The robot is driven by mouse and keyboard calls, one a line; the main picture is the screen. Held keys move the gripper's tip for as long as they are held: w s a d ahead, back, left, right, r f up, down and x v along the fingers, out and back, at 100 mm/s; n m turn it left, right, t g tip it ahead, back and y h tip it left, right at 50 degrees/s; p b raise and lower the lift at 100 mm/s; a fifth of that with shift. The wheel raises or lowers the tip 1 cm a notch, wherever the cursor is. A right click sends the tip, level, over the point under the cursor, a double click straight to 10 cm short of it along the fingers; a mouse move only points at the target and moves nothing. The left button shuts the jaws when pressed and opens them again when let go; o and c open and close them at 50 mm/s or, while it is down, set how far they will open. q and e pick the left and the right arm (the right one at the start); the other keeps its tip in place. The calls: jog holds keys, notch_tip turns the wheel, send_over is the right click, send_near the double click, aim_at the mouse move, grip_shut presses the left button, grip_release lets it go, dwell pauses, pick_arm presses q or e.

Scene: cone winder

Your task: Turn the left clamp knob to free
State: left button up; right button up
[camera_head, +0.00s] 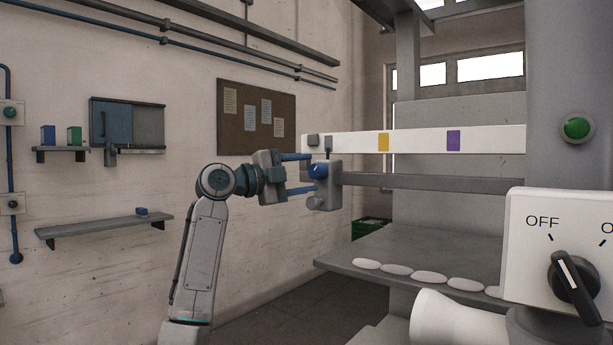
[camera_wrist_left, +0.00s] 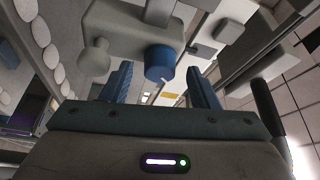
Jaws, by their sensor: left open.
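The left clamp is a grey block (camera_head: 327,190) at the left end of the grey bar, with a round blue knob (camera_head: 318,171) on its face. My left gripper (camera_head: 308,173) is open at the clamp, one finger above and one below the knob's level. In the left wrist view the blue knob (camera_wrist_left: 159,62) lies between the two fingertips (camera_wrist_left: 159,68), near their ends, with visible gaps on both sides. The grey clamp body (camera_wrist_left: 125,30) shows behind it. I cannot make out the knob's setting. My right gripper is not in view.
A white rail (camera_head: 420,142) with yellow and purple marks runs above the grey bar (camera_head: 430,182). Below is a shelf (camera_head: 345,264) with several pale oval pads. A white box with a black switch (camera_head: 573,285) and a white cone (camera_head: 450,318) stand at the right front.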

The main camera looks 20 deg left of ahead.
pick_arm(q)
jog(key=r+b+v, duration=0.1)
jog(key=b+v, duration=0.2)
jog(key=v, duration=0.6)
jog(key=shift+s+a+f, duration=0.3)
jog(key=shift+f, duration=0.2)
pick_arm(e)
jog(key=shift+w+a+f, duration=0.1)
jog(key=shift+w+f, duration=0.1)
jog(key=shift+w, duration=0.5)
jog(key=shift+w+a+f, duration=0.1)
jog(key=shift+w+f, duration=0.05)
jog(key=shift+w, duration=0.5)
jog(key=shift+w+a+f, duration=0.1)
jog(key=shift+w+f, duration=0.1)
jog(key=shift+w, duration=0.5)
